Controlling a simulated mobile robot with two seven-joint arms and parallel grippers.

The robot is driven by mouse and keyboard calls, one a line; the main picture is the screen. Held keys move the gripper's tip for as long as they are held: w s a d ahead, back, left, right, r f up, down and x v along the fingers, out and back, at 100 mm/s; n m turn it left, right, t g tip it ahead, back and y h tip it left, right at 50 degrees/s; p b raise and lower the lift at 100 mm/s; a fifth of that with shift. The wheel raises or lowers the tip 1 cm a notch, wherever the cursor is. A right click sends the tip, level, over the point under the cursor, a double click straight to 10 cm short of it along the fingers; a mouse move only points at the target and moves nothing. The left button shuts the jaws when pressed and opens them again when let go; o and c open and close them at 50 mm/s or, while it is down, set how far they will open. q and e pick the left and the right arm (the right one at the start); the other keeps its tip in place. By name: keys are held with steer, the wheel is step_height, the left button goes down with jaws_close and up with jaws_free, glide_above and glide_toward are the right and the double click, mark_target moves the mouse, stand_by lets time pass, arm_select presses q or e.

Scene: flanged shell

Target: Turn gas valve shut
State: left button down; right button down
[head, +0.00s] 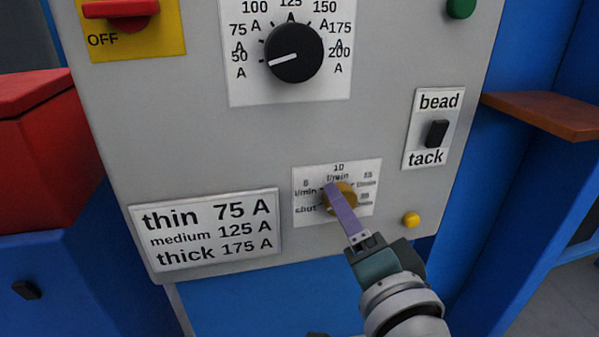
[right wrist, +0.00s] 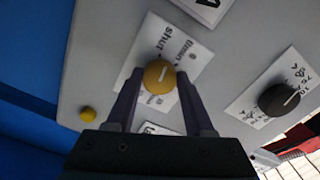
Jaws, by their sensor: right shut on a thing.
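The gas valve is a round yellow-brass knob (head: 351,196) on a white label plate (head: 368,172) marked shut, 10 l/min and other flow values. My right gripper (head: 334,190) reaches it from below right, and its purple finger covers part of the knob in the head view. In the right wrist view the knob (right wrist: 159,74) sits between the two fingertips (right wrist: 158,84), which are shut on it. A pale line shows on the knob's face; I cannot tell which value it points at. My left gripper is not in view.
The grey panel also carries a black current dial (head: 293,53) pointing near 50 A, a bead/tack switch (head: 437,133), a yellow button (head: 411,220), a red switch (head: 120,8) and a thin/medium/thick chart (head: 207,229). A brown shelf (head: 545,113) juts out at right.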

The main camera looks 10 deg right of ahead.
steer(key=n, duration=0.3)
steer(key=shift+n+p, duration=0.4)
stand_by(0.4)
steer(key=shift+c, duration=1.4)
jaws_free()
steer(key=s+p, duration=0.3)
steer(key=s, duration=0.7)
steer(key=shift+d, duration=0.2)
